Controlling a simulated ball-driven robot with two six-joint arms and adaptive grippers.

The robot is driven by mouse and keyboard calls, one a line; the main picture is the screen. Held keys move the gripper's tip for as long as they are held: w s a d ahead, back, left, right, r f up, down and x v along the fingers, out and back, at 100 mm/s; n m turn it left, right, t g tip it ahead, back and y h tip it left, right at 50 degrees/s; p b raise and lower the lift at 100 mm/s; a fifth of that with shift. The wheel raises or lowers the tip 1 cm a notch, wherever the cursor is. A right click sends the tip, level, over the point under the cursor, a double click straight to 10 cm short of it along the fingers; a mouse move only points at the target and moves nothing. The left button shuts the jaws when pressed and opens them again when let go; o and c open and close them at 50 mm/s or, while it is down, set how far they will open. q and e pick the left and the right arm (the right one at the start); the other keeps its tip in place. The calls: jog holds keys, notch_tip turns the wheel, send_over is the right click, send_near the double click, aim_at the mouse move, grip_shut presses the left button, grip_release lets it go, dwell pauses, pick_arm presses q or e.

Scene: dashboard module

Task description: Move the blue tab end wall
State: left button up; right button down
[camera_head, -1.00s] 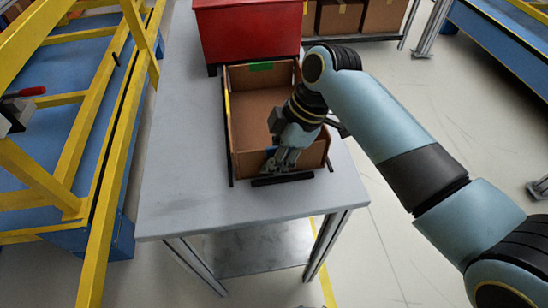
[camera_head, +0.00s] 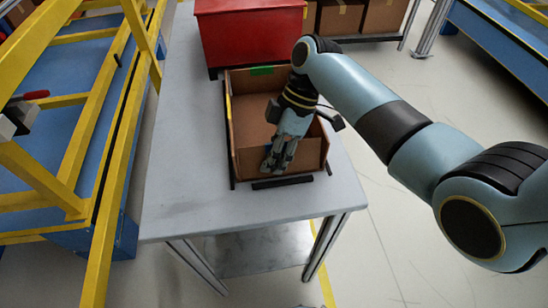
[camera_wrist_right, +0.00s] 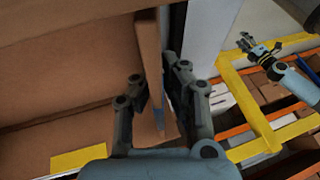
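The blue tab end wall (camera_head: 309,158) is the brown near wall of an open box on the grey table. My right gripper (camera_head: 273,168) is at this wall, left of its middle, fingers pointing down. In the right wrist view the wall (camera_wrist_right: 150,60) runs edge-on between the two fingers of the right gripper (camera_wrist_right: 163,118), with a blue patch on its side. The fingers stand apart with a visible gap to the wall on the left, so the gripper looks open around it. In that view my left gripper (camera_wrist_right: 255,45) appears small at upper right; its opening is unclear.
The box's far wall has a green tab (camera_head: 262,71) and its left wall a yellow one. A red bin (camera_head: 250,35) stands right behind the box. A dark bar (camera_head: 282,182) lies before the near wall.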

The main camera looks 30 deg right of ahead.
jog(key=shift+w+d+f+g+y+b, duration=0.1)
jog(key=shift+w+f+g+y+b, duration=0.1)
jog(key=shift+g+b, duration=0.25)
jog(key=shift+w+d+f+g+y+b, duration=0.1)
jog(key=shift+w+g+b, duration=0.15)
jog(key=shift+g, duration=0.3)
jog(key=shift+w+m+g+y+b, duration=0.1)
jog(key=shift+m+g+y+b, duration=0.25)
jog(key=shift+g+b, duration=0.4)
jog(key=c, duration=1.5)
grip_release()
